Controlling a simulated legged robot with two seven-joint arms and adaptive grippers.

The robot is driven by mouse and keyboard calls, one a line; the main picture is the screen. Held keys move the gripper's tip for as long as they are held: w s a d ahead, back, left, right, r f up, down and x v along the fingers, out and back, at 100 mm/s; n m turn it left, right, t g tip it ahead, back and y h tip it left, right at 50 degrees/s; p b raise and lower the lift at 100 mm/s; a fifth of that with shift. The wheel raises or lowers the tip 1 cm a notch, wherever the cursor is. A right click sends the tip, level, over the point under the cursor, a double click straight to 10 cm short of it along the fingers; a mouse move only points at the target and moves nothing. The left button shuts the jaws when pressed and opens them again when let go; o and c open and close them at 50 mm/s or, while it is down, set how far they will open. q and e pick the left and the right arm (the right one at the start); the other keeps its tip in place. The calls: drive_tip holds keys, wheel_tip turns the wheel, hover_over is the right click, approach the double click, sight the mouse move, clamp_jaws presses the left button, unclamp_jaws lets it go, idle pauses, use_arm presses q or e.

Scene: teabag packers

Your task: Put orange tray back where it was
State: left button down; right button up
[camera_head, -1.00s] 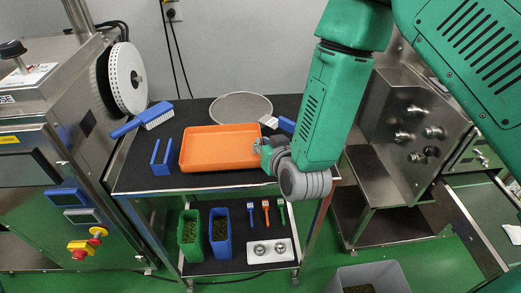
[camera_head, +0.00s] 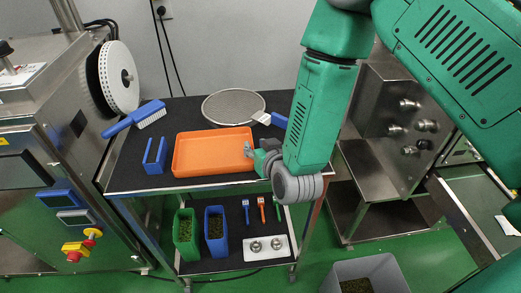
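The orange tray (camera_head: 212,153) lies flat on the dark top shelf of the cart (camera_head: 132,171), and it looks empty. My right gripper (camera_head: 251,154) is at the tray's right edge, with its fingers at the rim. The fingers are small in the picture, and I cannot tell whether they are closed on the rim. My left gripper is not in view.
A round sieve (camera_head: 234,107) lies behind the tray. A blue brush (camera_head: 134,119) and a blue holder (camera_head: 155,155) are to its left. Another blue-handled brush (camera_head: 270,119) lies behind my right gripper. Bins, small tools and a white tray (camera_head: 265,247) are on the lower shelf.

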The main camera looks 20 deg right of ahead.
drive_tip(key=v, duration=1.1)
drive_tip(key=s+d+f+n+g, duration=0.1)
drive_tip(key=s+d+f+g, duration=0.3)
drive_tip(key=s+f, duration=0.6)
drive_tip(key=s+d+f+g, duration=0.3)
drive_tip(key=s+f+g, duration=0.6)
drive_tip(key=s, duration=0.3)
drive_tip(key=shift+s+d+f+n, duration=0.2)
drive_tip(key=shift+d+f+n, duration=0.2)
drive_tip(key=shift+f, duration=0.3)
drive_tip(key=shift+f, duration=0.1)
